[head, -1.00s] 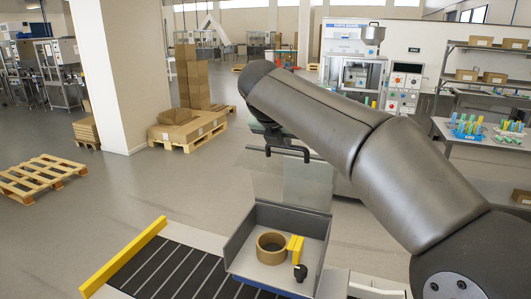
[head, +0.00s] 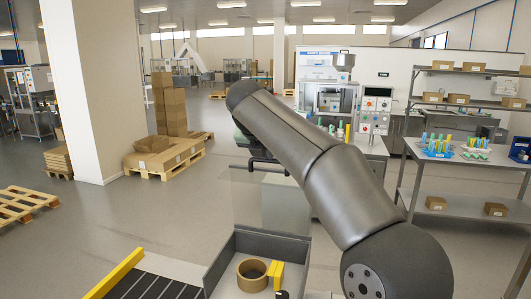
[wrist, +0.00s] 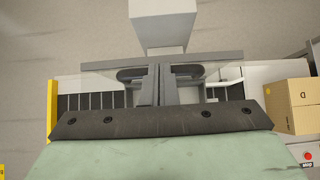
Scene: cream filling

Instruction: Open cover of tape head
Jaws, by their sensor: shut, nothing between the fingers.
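My gripper (wrist: 160,85) is shut and empty in the wrist view, its two fingers pressed together above a wide grey machine part. In the head view my gripper (head: 268,168) hangs at the end of the arm. Below it stands a pale see-through panel (head: 285,212), which may be the tape head's cover; I cannot tell whether it is open. In the wrist view a see-through plate (wrist: 100,66) with a grey edge lies behind the fingers. Whether the fingers touch it is unclear.
A grey open-topped tray (head: 228,268) holds a brown tape roll (head: 251,275) and a yellow tool (head: 276,272). A black roller conveyor (head: 150,285) with a yellow rail is at left. In the wrist view, a cardboard box (wrist: 290,106) stands at right.

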